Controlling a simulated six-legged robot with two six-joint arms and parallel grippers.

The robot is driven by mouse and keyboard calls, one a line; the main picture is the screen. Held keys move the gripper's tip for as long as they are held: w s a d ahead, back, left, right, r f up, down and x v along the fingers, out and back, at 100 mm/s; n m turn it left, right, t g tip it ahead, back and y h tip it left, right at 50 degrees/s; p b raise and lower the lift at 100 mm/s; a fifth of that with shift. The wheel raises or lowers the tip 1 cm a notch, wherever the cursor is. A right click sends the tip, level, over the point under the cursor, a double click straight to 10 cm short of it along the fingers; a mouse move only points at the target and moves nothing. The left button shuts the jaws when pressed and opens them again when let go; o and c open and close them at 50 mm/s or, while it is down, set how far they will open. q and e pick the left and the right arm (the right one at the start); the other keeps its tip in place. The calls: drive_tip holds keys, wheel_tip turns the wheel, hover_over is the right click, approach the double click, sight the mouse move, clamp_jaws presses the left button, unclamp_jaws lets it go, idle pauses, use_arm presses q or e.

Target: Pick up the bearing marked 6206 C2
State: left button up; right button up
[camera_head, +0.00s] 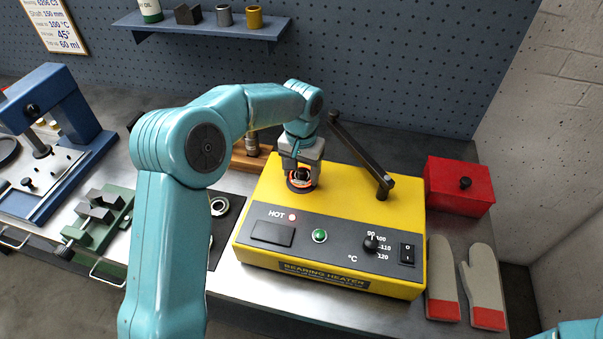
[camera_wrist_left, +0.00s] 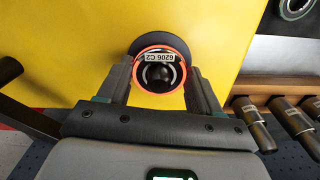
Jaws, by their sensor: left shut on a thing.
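The bearing marked 6206 C2 (camera_wrist_left: 159,57) shows in the left wrist view as a ring with an orange-red rim and a white label, over a dark round part of the yellow heater. In the head view the bearing (camera_head: 300,184) shows as an orange and dark ring at the heater's top. My left gripper (camera_head: 301,174) points down and is shut on the bearing, with one finger on each side of it in the wrist view (camera_wrist_left: 159,82). I cannot tell whether the bearing still touches the heater. Only a bit of my right arm shows at the lower right; its gripper is out of view.
The yellow bearing heater (camera_head: 262,215) has a red HOT light lit and a dark swung-aside bar (camera_head: 358,155). A red box (camera_head: 460,188) and mitts (camera_head: 485,285) lie right. Another bearing (camera_head: 219,205) lies on a dark mat left. A green vise (camera_head: 100,213) and blue press (camera_head: 70,110) stand further left.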

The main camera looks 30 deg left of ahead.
use_arm(q)
wheel_tip(320, 180, up, 19)
drive_tip(key=p, duration=0.1)
